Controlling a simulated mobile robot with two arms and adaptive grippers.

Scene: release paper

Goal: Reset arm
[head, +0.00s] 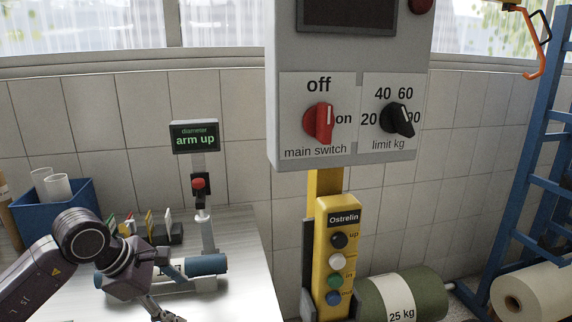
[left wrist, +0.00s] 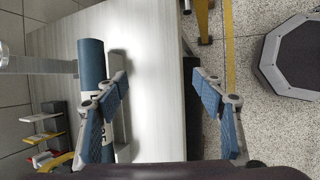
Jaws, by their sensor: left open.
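The diameter gauge's display (head: 195,136) reads "arm up" in green. Below it is a red knob or button (head: 198,184) on a grey post. A blue roll (head: 206,265) lies on the pale table in front of the post. In the left wrist view the blue roll (left wrist: 91,62) lies left of the fingers, with a lettered white label partly hidden by one finger. My left gripper (head: 165,312) is low over the table by the roll; its fingers are partly cut off by the frame edge. In the left wrist view my left gripper (left wrist: 161,82) is open, with nothing between its fingers.
A blue bin (head: 60,213) with white rolls and several small upright items stand on the table's left. Right of the table are a yellow hoist control (head: 338,215), a grey switch box (head: 350,155), a green 25 kg roll (head: 425,285) and a blue rack (head: 535,165).

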